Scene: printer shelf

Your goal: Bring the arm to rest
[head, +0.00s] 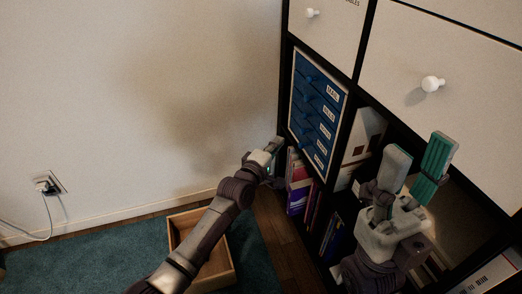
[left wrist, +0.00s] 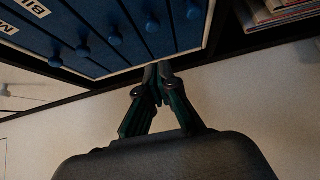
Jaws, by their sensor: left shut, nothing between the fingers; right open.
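My left gripper (head: 273,149) is at the end of the arm from the left in the head view, beside the shelf's front left edge. It is near the lower part of a blue drawer unit (head: 314,109). In the left wrist view its fingers (left wrist: 158,80) meet at the tips and hold nothing; blue drawer knobs show just beyond them. I cannot tell whether the tips touch the unit. My right gripper (head: 415,168) is open, its two green-padded fingers pointing up, empty, in front of the shelf's right side.
An open wooden box (head: 227,262) stands on the teal rug (head: 95,270) below my left arm. Books (head: 297,182) fill a lower shelf compartment. White knobbed drawers (head: 432,84) are above my right gripper. A plug sits in a wall outlet (head: 50,183).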

